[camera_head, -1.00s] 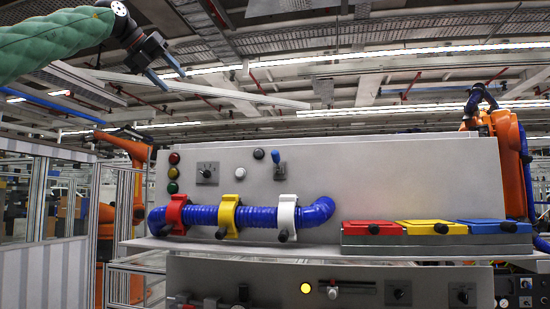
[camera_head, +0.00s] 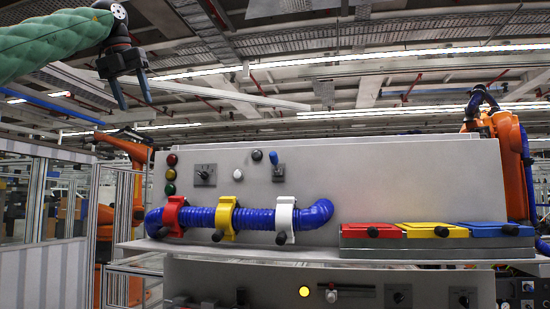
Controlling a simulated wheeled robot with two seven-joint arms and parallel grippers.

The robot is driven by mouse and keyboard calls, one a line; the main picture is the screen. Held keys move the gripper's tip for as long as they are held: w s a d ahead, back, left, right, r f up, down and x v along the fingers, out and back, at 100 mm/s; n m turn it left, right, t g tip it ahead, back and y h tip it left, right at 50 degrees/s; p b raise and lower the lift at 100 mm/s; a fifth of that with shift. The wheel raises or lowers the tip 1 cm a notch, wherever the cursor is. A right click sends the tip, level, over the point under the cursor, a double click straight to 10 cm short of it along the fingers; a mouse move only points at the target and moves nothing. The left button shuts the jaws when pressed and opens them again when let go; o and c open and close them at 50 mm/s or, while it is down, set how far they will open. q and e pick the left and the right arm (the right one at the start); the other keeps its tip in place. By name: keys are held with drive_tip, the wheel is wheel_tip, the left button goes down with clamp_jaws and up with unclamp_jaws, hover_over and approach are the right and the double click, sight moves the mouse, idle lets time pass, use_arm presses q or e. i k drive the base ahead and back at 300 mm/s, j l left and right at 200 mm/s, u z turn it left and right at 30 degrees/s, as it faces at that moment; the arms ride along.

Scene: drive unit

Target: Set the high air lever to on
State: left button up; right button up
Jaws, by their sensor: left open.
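My left gripper (camera_head: 134,94) hangs at the upper left of the head view. Its two dark fingers point down and stand apart, with nothing between them. It is above and to the left of the grey panel (camera_head: 400,180). A small lever with a blue tip (camera_head: 274,158) stands upright on a grey plate (camera_head: 278,174) in the panel's upper part. A dark knob switch (camera_head: 204,174) sits left of it. I cannot read which one is the high air lever. The gripper touches neither. My right gripper is out of view.
A blue hose (camera_head: 258,218) runs across the panel through red, yellow and white clamps. Red, yellow and blue lidded boxes (camera_head: 435,231) sit on the shelf at right. Orange robot arms (camera_head: 134,152) stand on both sides. The space before the panel is clear.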

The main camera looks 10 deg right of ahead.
sight(273, 156)
drive_tip(key=i+l, duration=0.5)
drive_tip(key=l, duration=0.15)
drive_tip(key=i+l, duration=0.45)
drive_tip(key=l, duration=0.15)
drive_tip(key=i+l, duration=0.5)
drive_tip(key=l, duration=0.15)
